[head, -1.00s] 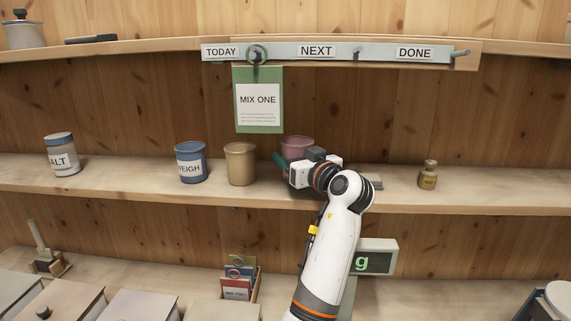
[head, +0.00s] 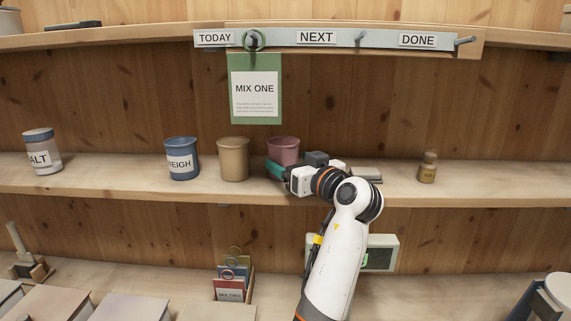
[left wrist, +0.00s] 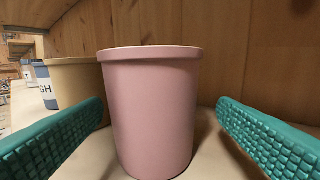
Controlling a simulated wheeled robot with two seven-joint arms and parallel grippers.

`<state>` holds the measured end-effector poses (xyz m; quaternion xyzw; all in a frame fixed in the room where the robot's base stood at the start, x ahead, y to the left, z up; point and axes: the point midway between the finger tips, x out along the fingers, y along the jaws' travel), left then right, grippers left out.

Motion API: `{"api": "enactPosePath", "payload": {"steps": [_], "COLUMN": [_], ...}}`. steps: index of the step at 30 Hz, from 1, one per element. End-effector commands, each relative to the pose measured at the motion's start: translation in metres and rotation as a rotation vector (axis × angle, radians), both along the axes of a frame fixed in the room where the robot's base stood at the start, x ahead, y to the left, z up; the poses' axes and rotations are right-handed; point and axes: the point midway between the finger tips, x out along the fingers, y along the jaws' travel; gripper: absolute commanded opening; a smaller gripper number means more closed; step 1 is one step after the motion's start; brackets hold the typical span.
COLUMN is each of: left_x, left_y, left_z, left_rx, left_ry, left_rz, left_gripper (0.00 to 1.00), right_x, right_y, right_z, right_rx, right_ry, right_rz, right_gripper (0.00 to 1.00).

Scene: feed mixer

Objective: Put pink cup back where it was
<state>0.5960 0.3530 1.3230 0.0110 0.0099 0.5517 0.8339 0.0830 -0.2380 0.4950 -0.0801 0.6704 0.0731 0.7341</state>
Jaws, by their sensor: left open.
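The pink cup (head: 284,149) stands upright on the middle shelf, to the right of the tan cup (head: 233,159). In the head view its lower part is hidden behind my left gripper (head: 277,172), which is in front of it. The left wrist view shows the pink cup (left wrist: 152,115) close up, between the two green fingers of my open left gripper (left wrist: 160,112). A gap shows on each side, so the fingers appear apart from it. My right gripper is not in view.
A blue WEIGH cup (head: 181,158) and a SALT jar (head: 42,151) stand further left on the shelf (head: 105,175). A small brown bottle (head: 428,167) stands right. A MIX ONE card (head: 256,90) hangs above. The shelf's right end is clear.

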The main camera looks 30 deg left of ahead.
Motion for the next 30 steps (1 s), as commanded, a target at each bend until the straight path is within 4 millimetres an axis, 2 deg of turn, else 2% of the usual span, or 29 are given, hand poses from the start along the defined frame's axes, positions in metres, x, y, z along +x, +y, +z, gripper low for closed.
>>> {"api": "enactPosePath", "payload": {"steps": [1, 6, 12, 18, 30], "left_x": [-0.003, -0.018, -0.030, -0.034, -0.034], "left_y": [-0.012, -0.045, -0.072, -0.081, -0.080], "left_z": [-0.005, -0.004, -0.002, 0.000, 0.000], "left_rx": [-0.002, -0.002, -0.002, 0.000, 0.000], "left_ry": [-0.004, -0.002, -0.001, -0.001, -0.001], "left_rz": [-0.006, -0.004, -0.002, 0.000, 0.000], "left_gripper": [0.82, 0.82, 0.82, 0.82, 0.82], "right_x": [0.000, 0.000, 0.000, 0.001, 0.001], "right_y": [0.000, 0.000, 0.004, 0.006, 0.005], "right_z": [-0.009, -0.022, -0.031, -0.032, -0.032], "right_rx": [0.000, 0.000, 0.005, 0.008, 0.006], "right_ry": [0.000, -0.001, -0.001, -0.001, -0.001], "right_rz": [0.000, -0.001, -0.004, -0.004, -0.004], "right_gripper": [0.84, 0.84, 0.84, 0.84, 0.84]}}
